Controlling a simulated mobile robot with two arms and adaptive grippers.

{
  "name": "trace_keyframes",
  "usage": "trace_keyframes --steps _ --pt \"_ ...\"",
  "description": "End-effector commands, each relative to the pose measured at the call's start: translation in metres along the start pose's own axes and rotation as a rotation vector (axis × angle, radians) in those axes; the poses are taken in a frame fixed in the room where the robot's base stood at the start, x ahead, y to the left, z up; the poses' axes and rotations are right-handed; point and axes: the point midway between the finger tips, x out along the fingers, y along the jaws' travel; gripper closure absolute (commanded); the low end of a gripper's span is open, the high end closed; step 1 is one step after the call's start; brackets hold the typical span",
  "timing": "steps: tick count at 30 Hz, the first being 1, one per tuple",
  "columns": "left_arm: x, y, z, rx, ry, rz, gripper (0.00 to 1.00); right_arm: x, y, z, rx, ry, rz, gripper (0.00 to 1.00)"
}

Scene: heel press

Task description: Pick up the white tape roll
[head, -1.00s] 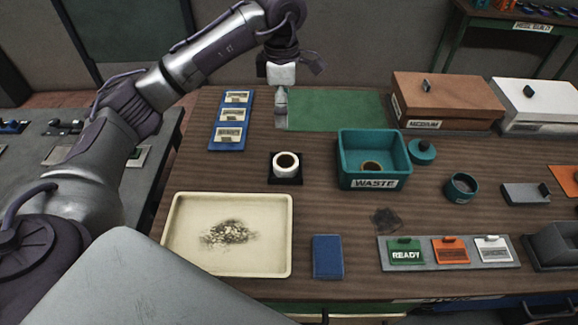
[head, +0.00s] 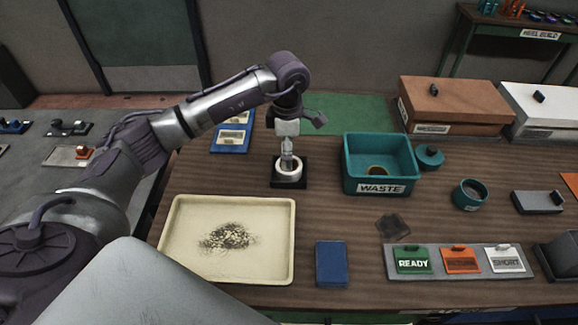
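The white tape roll (head: 289,172) sits on a small black square base (head: 290,183) near the middle of the table, left of the teal waste bin. My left gripper (head: 288,162) points straight down over the roll, with its fingertips at the roll's centre hole. The fingers look close together. At this size I cannot tell whether they are inside the hole, touching the roll or just above it. The roll's far side is partly hidden by the fingers. My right gripper is not in view.
The teal waste bin (head: 379,186) stands close to the right of the roll. A cream tray (head: 175,262) with dark debris lies at front left, and a blue block (head: 331,263) beside it. A green mat (head: 350,113) and a blue label board (head: 228,149) lie behind.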

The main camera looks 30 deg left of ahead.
Motion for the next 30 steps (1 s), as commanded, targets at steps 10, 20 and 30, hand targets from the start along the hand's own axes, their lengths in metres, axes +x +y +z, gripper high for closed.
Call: trace_keyframes --steps 10,20,30 --pt "0.043 0.007 0.003 0.000 0.000 -0.003 0.00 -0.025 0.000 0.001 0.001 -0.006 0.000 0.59" --pt "0.052 0.007 0.003 0.000 0.000 0.001 0.00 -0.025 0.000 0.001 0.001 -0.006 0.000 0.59" --pt "0.052 0.008 0.003 0.000 0.000 0.001 0.57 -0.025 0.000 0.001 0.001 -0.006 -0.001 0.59"
